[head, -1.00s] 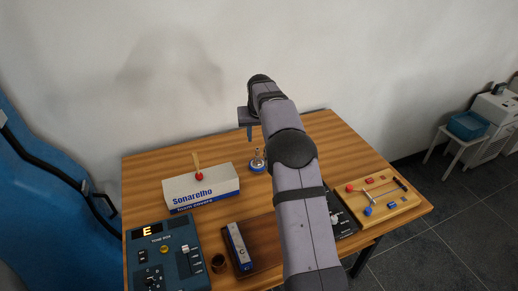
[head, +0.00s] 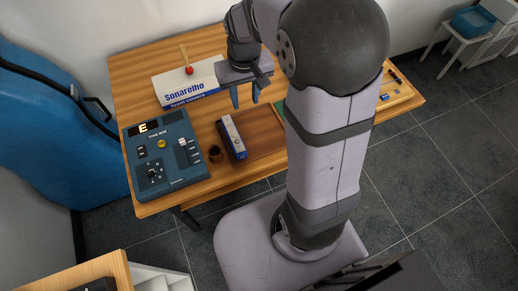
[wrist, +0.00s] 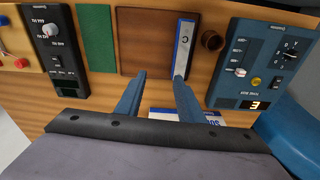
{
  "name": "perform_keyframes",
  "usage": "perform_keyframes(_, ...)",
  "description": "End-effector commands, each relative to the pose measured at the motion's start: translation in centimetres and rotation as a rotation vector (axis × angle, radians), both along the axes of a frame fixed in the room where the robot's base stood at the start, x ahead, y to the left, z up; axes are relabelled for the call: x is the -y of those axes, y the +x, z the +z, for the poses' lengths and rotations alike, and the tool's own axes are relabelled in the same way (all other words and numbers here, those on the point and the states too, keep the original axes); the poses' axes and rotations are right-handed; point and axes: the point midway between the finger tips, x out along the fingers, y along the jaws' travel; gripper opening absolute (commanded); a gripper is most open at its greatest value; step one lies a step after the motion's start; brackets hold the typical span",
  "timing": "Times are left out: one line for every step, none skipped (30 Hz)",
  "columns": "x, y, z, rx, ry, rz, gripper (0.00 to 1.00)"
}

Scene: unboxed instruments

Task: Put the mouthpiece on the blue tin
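My gripper (head: 245,95) is open and empty above the table, between the white Sonarelho box and the brown mat. In the wrist view its two blue-grey fingers (wrist: 159,79) stand apart with nothing between them. I cannot pick out the mouthpiece or the blue tin for sure in either current view. A small blue-based round thing with a metallic piece on it stood at the back of the table earlier; my arm now covers that area. A short dark brown hollow cylinder (head: 215,154) stands beside the mat; it also shows in the wrist view (wrist: 212,40).
The Sonarelho box (head: 188,84) carries a red-ended stick (head: 189,70). A blue-and-white long box (head: 232,136) lies on the brown mat (head: 262,132). A blue tone box (head: 163,155) is at the left front. A green mat (wrist: 97,38) and dark knobbed box (wrist: 57,48) lie beyond.

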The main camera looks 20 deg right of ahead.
Motion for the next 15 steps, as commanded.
perform_keyframes(-0.6,-2.5,-0.4,-0.017,0.003,0.014,0.35)
perform_keyframes(-0.9,-3.9,-0.7,-0.028,0.004,0.021,0.35)
perform_keyframes(-1.2,-5.6,-1.1,-0.042,0.005,0.029,0.35)
perform_keyframes(-1.4,-6.9,-1.4,-0.052,0.006,0.034,0.35)
perform_keyframes(-1.6,-8.0,-1.7,-0.060,0.007,0.040,0.35)
perform_keyframes(-1.8,-9.4,-2.1,-0.070,0.007,0.047,0.35)
perform_keyframes(-1.9,-10.3,-2.3,-0.078,0.008,0.052,0.35)
perform_keyframes(-2.0,-11.2,-2.6,-0.085,0.009,0.055,0.35)
perform_keyframes(-2.1,-12.2,-2.8,-0.092,0.009,0.060,0.35)
perform_keyframes(-2.2,-12.8,-3.0,-0.097,0.010,0.062,0.35)
perform_keyframes(-2.3,-13.3,-3.2,-0.102,0.010,0.065,0.35)
perform_keyframes(-2.3,-13.9,-3.3,-0.105,0.011,0.067,0.35)
perform_keyframes(-2.4,-14.2,-3.4,-0.108,0.011,0.069,0.35)
perform_keyframes(-2.4,-14.4,-3.5,-0.110,0.011,0.070,0.35)
perform_keyframes(-2.4,-14.6,-3.6,-0.112,0.011,0.071,0.35)
